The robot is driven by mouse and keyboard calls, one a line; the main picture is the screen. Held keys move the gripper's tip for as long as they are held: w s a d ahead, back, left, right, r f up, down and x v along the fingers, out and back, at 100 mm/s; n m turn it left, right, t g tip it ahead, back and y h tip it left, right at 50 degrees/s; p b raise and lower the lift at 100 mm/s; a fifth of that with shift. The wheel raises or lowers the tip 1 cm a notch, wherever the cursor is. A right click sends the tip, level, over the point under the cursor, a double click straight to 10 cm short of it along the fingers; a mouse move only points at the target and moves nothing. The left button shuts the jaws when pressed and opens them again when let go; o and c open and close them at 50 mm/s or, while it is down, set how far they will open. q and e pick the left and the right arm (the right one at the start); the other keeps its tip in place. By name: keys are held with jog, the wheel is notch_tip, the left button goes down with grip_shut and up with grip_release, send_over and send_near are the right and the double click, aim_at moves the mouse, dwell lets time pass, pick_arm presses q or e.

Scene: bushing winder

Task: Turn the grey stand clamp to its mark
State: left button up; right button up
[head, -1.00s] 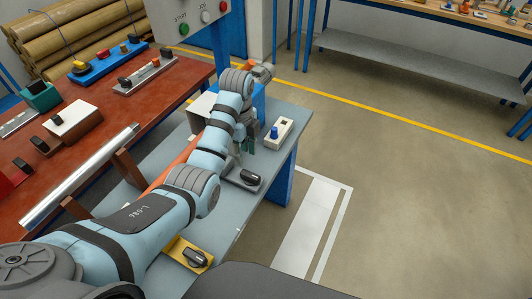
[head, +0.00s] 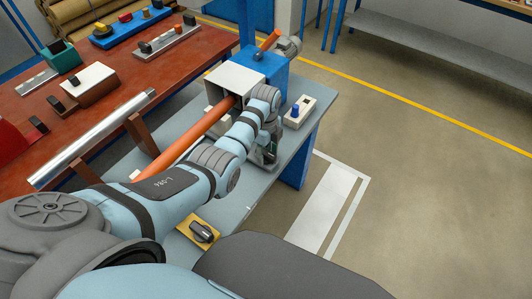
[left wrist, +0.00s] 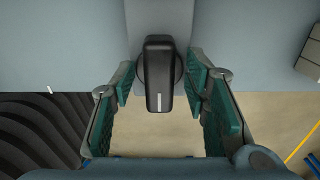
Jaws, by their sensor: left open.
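The grey stand clamp shows in the left wrist view as a black oblong knob (left wrist: 158,70) on a grey base plate (left wrist: 160,14). A short white line marks the knob's lower end. My left gripper (left wrist: 161,88) is open, with its green-padded fingers on either side of the knob. Gaps show between the knob and both pads. In the head view my left gripper (head: 265,157) is over the bench at the clamp's place and hides most of it. I cannot make out the clamp's target mark. My right gripper is not in view.
A yellow-based clamp with a black knob (head: 202,232) sits nearer on the grey-blue bench (head: 292,140). A white box with a blue button (head: 298,112) stands beyond my gripper. An orange rod (head: 195,138) runs beside my arm into the winder housing (head: 233,80).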

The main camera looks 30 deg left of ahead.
pick_arm(q)
jog(key=shift+s+r, duration=0.1)
jog(key=shift+r, duration=0.05)
jog(key=shift+c, duration=0.4)
grip_shut()
jog(key=shift+r+n+p, duration=0.1)
jog(key=shift+n+p, duration=0.85)
jog(key=shift+n, duration=0.25)
jog(key=n+p, duration=0.1)
jog(key=n, duration=0.2)
jog(key=shift+n, duration=0.3)
jog(key=n+p, duration=0.1)
jog(key=n, duration=0.4)
jog(key=n+p, duration=0.1)
jog(key=n, duration=0.6)
